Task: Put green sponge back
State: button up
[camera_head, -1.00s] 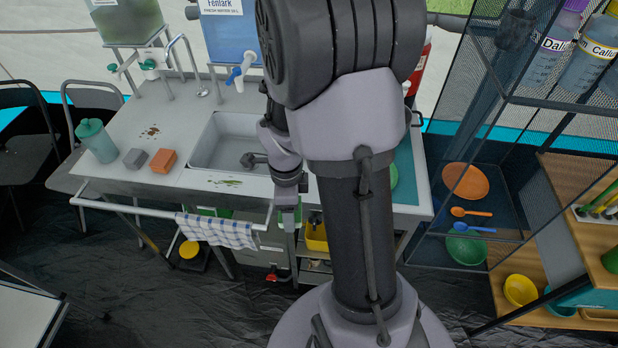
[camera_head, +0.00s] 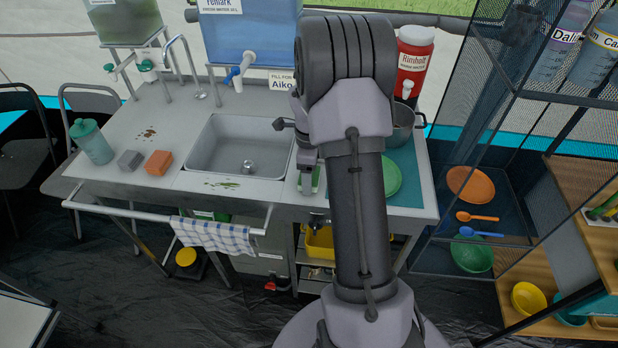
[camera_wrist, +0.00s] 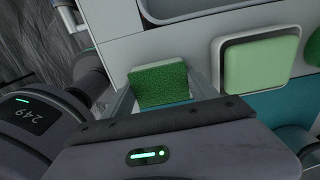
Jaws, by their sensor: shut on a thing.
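The green sponge (camera_wrist: 160,85) is a dark green, rough block in the wrist view. My gripper (camera_wrist: 163,92) is shut on it, with one pale finger along each side. To its right in the wrist view lies a light green square dish (camera_wrist: 258,64) with a pale rim, apart from the sponge. In the head view my arm hangs over the front of the counter, right of the sink. A patch of green shows at my gripper there, and I cannot tell whether it is the sponge or the dish.
The sink (camera_head: 238,148) is left of my arm. A grey block (camera_head: 130,160) and an orange sponge (camera_head: 158,162) sit on the counter's left. A green plate (camera_head: 391,177) lies on a teal mat (camera_head: 408,190) to the right. A checked towel (camera_head: 214,235) hangs on the front rail.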

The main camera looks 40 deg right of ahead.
jog(key=shift+f, duration=0.1)
jog(key=o, duration=1.3)
